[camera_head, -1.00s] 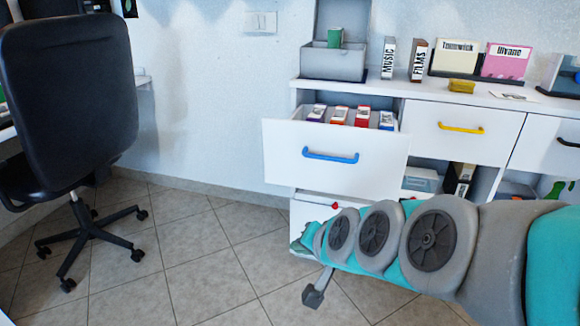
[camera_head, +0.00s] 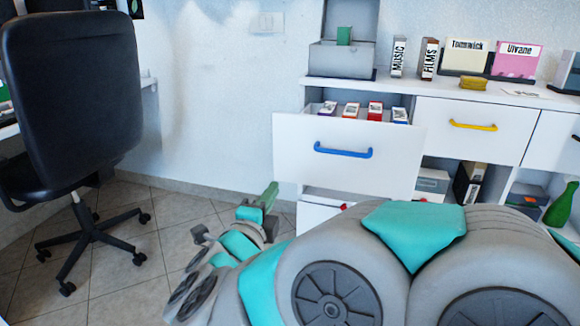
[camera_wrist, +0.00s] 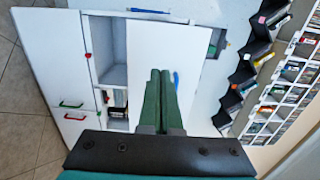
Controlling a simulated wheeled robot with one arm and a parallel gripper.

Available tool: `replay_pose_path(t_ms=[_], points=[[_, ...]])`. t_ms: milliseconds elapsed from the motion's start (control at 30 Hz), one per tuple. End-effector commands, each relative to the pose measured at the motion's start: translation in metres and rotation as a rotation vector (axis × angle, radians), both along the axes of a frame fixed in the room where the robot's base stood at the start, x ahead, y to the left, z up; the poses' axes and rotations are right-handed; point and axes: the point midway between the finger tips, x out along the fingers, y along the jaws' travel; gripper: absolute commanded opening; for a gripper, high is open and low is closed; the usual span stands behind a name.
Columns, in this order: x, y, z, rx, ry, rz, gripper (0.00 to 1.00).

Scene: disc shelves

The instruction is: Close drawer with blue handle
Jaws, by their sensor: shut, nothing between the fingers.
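The white drawer (camera_head: 300,172) with the blue handle (camera_head: 343,151) is pulled out from the upper left of the white cabinet in the head view. Several disc cases (camera_head: 352,110) stand in it. My gripper (camera_head: 270,192) is below and left of the drawer front in the head view, apart from the handle. In the wrist view my green fingers (camera_wrist: 160,73) are together, with nothing between them. A white panel lies beyond them there, and small blue parts show near it; I cannot tell which is the handle.
A yellow-handled drawer (camera_head: 473,126) to the right is shut. A red handle (camera_head: 343,206) shows below, partly behind my arm; it also shows in the wrist view (camera_wrist: 88,55). A black office chair (camera_head: 70,100) stands at left. Tiled floor between chair and cabinet is free.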

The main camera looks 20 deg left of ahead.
Motion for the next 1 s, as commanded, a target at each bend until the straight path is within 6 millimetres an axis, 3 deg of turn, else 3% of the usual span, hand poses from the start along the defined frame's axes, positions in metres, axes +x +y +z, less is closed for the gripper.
replay_pose_path(t_ms=[267,1000], points=[[0.005,-0.005,-0.001,0.007,-0.019,-0.038,0.0],[0.118,-0.009,0.0,0.006,-0.018,-0.035,0.0]])
